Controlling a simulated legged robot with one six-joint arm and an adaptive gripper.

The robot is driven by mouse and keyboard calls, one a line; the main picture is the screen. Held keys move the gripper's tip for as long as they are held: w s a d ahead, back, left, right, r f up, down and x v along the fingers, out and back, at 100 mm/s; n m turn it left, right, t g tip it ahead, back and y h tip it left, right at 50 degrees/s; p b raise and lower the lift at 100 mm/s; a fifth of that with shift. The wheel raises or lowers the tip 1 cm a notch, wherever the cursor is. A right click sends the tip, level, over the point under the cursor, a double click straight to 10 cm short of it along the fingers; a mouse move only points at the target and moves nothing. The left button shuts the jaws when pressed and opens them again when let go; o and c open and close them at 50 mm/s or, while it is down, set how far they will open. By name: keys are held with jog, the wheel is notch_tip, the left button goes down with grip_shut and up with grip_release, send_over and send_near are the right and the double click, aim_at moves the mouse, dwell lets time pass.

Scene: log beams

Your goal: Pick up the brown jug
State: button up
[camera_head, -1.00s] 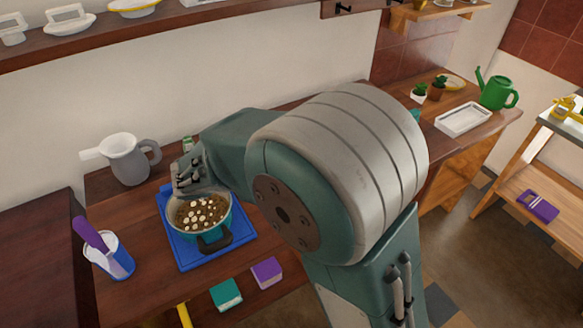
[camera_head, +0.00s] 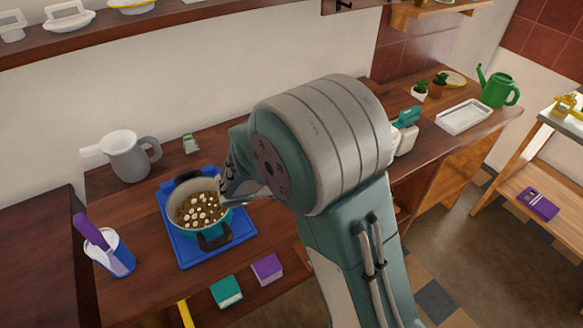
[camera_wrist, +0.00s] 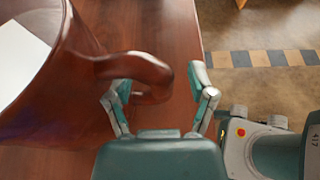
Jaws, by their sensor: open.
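The brown jug (camera_wrist: 55,95) shows in the wrist view as a glossy reddish-brown body on the left, cut off by the frame edge. Its curved handle (camera_wrist: 145,72) reaches right, between the spread fingers of my gripper (camera_wrist: 158,80). My gripper is open, with one finger on each side of the handle's end. The right finger stands clear of it; whether the left one touches it I cannot tell.
A pot (camera_head: 205,221) of brown food sits on a blue board (camera_head: 183,252), left of my arm. A grey pitcher (camera_head: 128,160) and a cup (camera_head: 113,262) with a purple-handled utensil stand further left. A white and teal item (camera_head: 402,138) is right of my arm.

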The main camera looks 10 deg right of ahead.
jog(key=shift+a, duration=0.1)
grip_shut()
jog(key=shift+r, duration=0.15)
